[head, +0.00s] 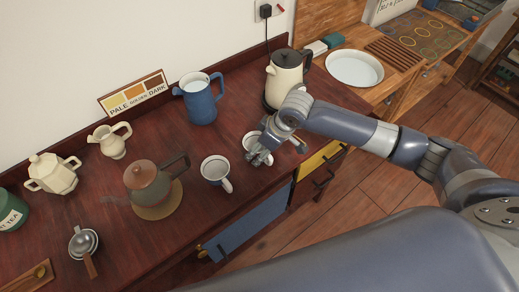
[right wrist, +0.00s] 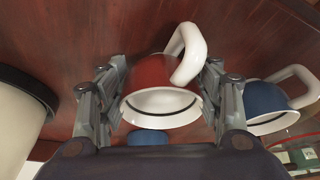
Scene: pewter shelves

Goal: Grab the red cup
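The red cup (right wrist: 150,77) with a white rim and white handle stands on the dark red wooden counter. My right gripper (right wrist: 166,66) is open around it in the right wrist view, one finger on each side. The handle is close to the right-hand finger; I cannot tell whether they touch. In the head view my right gripper (head: 262,158) is over the cup and hides most of it; part of its pale rim (head: 249,138) shows. My left gripper is not in view.
A blue cup (head: 212,168) with a white handle stands just left of the gripper. A cream kettle (head: 284,80) and a blue pitcher (head: 201,105) stand behind. A dark teapot (head: 142,178) is further left. The counter's front edge, above drawers, is close by.

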